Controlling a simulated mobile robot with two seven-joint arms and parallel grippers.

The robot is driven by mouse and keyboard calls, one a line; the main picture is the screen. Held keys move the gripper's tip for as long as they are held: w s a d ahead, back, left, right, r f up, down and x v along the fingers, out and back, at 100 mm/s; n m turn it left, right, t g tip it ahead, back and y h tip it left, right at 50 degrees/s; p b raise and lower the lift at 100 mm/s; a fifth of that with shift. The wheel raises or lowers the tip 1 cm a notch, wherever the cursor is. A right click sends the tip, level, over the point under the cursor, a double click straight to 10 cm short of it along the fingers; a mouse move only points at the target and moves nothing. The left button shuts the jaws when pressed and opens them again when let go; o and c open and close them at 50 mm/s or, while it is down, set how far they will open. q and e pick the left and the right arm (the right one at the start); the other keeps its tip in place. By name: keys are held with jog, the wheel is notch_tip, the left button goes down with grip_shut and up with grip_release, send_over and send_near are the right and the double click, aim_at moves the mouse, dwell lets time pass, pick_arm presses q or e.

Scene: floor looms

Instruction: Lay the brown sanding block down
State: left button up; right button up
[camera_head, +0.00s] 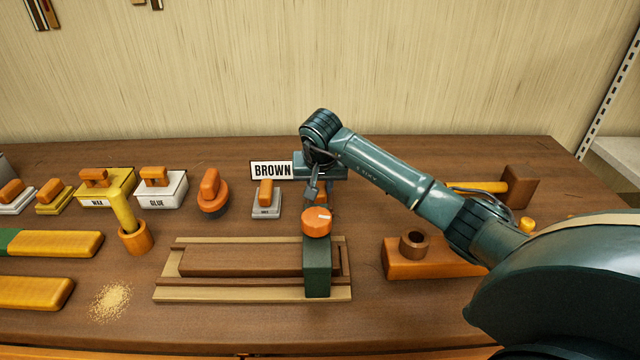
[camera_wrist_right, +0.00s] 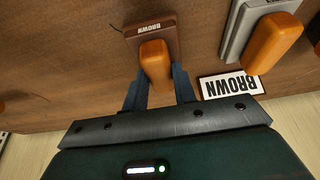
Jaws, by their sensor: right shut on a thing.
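The brown sanding block (camera_wrist_right: 172,32) has a dark brown base lettered BROWN and an orange handle (camera_wrist_right: 156,66). My right gripper (camera_wrist_right: 158,84) is shut on that handle, one finger on each side. In the head view my right gripper (camera_head: 318,190) reaches down at the back of the bench, just right of the BROWN sign (camera_head: 270,170). There the block is mostly hidden behind my gripper and the orange knob. The sign also shows beside the block in the wrist view (camera_wrist_right: 231,87). I cannot tell whether the base touches the bench. My left gripper is not in view.
A grey-based block (camera_head: 266,198) stands left of the gripper. A green clamp with an orange knob (camera_head: 316,222) stands in front, on a wooden jig (camera_head: 170,290). A plane (camera_head: 400,268) and a mallet (camera_head: 520,186) lie to the right. Sawdust (camera_head: 110,300) lies at left.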

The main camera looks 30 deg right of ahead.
jog(key=o, duration=0.4)
jog(key=shift+f, duration=0.1)
jog(key=o, duration=0.5)
jog(key=shift+r, duration=0.35)
jog(key=v, duration=1.1)
jog(key=shift+s+a+r, duration=0.1)
jog(key=shift+s+r, duration=0.1)
jog(key=shift+r, duration=0.1)
